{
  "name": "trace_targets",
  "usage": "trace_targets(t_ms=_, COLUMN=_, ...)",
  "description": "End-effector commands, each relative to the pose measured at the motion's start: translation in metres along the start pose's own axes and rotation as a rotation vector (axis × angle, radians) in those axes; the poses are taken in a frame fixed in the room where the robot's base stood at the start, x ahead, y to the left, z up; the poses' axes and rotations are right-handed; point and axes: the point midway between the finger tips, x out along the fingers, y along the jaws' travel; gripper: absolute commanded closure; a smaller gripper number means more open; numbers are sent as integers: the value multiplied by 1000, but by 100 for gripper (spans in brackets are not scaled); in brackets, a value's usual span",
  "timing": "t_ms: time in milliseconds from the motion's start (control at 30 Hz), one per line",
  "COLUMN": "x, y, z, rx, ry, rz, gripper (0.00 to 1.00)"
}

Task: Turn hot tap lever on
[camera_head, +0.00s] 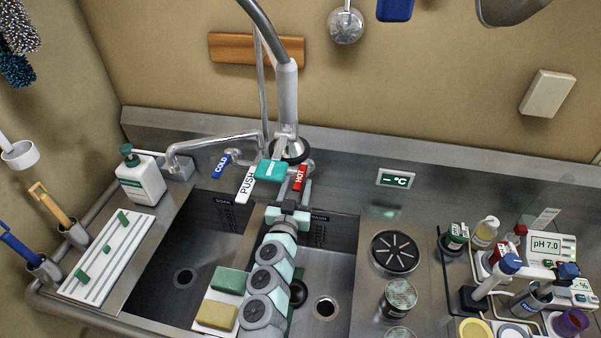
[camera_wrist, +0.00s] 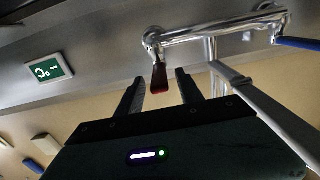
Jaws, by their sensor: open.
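The red hot tap lever (camera_head: 299,179), marked HOT, sticks out to the front from the right side of the tap at the back of the sink. In the wrist view the dark red lever end (camera_wrist: 158,78) shows between my two fingers, with a gap on each side. My gripper (camera_head: 293,192) is open and empty, just in front of the lever. It also shows in the wrist view (camera_wrist: 159,77). The chrome tap body (camera_wrist: 215,32) lies beyond the fingers. Whether a finger touches the lever cannot be seen.
The blue cold lever (camera_head: 221,164) is on the left. Sponges (camera_head: 231,280) lie by my arm. Bottles and a pH meter (camera_head: 545,247) crowd the right counter.

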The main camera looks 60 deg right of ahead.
Motion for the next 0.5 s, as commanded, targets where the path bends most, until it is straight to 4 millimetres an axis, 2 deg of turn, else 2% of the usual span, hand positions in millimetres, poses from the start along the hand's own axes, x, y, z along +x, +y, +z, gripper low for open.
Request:
trace_targets(t_ms=200, x=26, y=1, z=-2, rx=-2, ry=2, rz=1, gripper=56)
trace_targets(t_ms=500, x=44, y=0, z=0, rx=-1, ry=0, rz=-1, gripper=56)
